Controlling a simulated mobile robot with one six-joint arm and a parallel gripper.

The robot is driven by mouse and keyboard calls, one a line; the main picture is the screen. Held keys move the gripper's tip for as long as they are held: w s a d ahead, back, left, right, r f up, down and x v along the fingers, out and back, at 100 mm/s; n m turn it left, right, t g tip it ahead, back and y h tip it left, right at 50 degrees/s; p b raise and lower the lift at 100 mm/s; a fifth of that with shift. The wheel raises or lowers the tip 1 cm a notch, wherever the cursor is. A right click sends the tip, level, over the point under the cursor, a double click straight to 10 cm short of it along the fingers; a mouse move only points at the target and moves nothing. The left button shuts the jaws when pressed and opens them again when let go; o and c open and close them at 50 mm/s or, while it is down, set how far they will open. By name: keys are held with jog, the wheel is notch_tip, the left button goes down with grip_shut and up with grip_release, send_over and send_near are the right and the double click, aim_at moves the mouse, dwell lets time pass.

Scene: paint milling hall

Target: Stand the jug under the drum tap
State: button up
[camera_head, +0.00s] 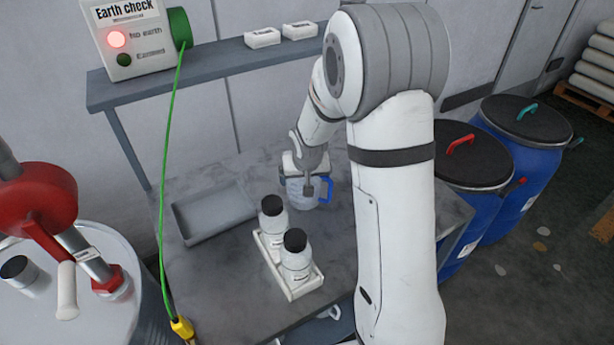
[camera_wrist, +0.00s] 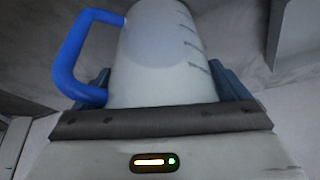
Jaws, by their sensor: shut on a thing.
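The jug (camera_head: 300,192) is a translucent pale vessel with a blue handle, near the back of the grey bench. My gripper (camera_head: 308,188) is at the jug and partly covers it in the head view. In the wrist view the jug (camera_wrist: 160,55) fills the middle, with its blue handle at left and measuring marks at right. My gripper (camera_wrist: 165,90) has a finger on each side of the jug and is shut on it. I cannot tell whether the jug touches the bench.
A white tray (camera_head: 308,284) holds two dark-lidded bottles in front of the jug. A shallow grey tray (camera_head: 182,222) lies at left on the bench. A green cable (camera_head: 163,220) hangs from the earth check box (camera_head: 130,38), whose red lamp glows. Blue drums (camera_head: 540,165) stand at right.

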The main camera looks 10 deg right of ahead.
jog(key=shift+f, duration=0.15)
jog(key=o, duration=0.9)
